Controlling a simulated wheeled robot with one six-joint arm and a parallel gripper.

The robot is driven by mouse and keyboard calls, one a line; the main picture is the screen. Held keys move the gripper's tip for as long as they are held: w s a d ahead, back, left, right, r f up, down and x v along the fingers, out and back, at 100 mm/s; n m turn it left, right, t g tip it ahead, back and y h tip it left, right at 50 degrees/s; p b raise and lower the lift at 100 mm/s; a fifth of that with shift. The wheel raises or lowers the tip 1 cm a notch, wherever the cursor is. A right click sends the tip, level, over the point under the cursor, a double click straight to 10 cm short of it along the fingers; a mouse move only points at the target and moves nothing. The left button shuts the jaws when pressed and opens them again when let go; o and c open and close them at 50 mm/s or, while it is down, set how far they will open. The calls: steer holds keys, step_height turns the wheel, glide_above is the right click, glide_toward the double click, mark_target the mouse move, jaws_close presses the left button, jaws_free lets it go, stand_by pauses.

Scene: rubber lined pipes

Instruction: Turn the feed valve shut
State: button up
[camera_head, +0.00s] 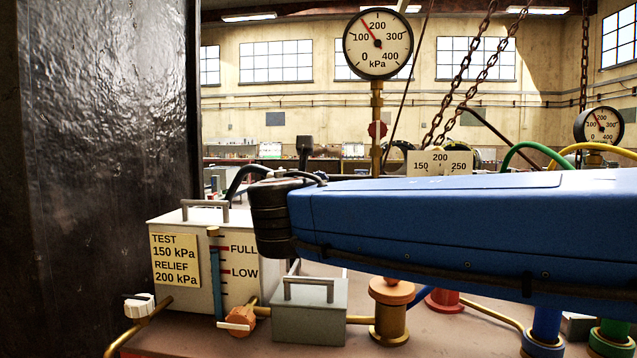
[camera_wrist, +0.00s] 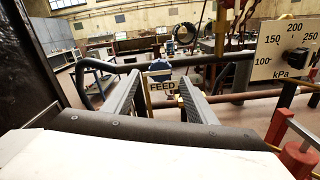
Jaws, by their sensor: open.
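A small plate lettered FEED (camera_wrist: 163,87) shows in the middle of the wrist view. A blue rounded part (camera_wrist: 159,67) stands just behind and above it; I cannot tell whether it is the feed valve's handle. My gripper (camera_wrist: 160,78) is open, with one grey finger on each side of the plate in the picture. Nothing shows held between the fingers, and I see no contact with the plate or the blue part. In the head view my blue arm covers the right middle, and neither the FEED plate nor my fingers can be made out.
A round gauge (camera_head: 377,42) has its needle between 100 and 200 kPa. A grey tank (camera_head: 180,215) carries a TEST 150, RELIEF 200 label (camera_head: 175,260). A lidded grey box (camera_head: 308,310) stands beside an orange valve (camera_head: 238,320). A dark pillar (camera_wrist: 35,60) stands left; a scale plate (camera_wrist: 286,50) stands right.

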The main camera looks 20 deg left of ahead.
steer(key=shift+x, duration=3.2)
steer(key=shift+d, duration=0.1)
steer(key=shift+c, duration=0.4)
steer(key=c, duration=1)
